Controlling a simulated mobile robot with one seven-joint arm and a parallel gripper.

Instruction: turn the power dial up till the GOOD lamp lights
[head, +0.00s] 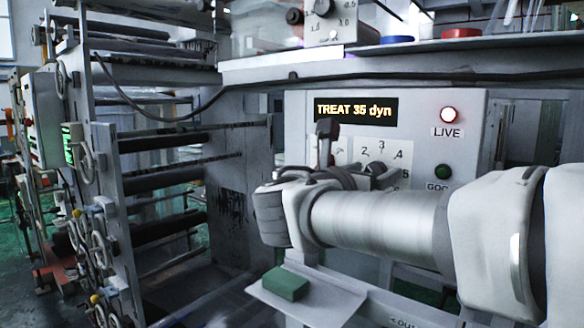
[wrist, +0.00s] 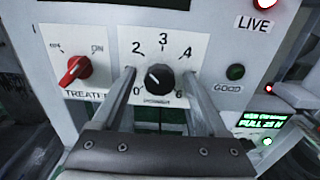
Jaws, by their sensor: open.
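The black power dial (wrist: 160,77) sits on a white scale plate in the wrist view. Its pale mark points up and left, below the 2. My gripper (wrist: 159,72) is open, with one finger on each side of the dial; I cannot tell whether they touch it. The GOOD lamp (wrist: 235,72) is dark green and unlit; it also shows dark in the head view (head: 442,172). In the head view my gripper and wrist hide the dial, and only part of its scale (head: 382,151) shows. The display (head: 355,110) reads "TREAT 35 dyn".
The LIVE lamp (head: 449,114) glows above GOOD. A red treater switch (wrist: 75,69) left of the dial points towards ON. A green block (head: 286,284) lies on a small shelf below my arm. A ledge (head: 400,65) overhangs the panel. A roller frame (head: 170,150) stands at left.

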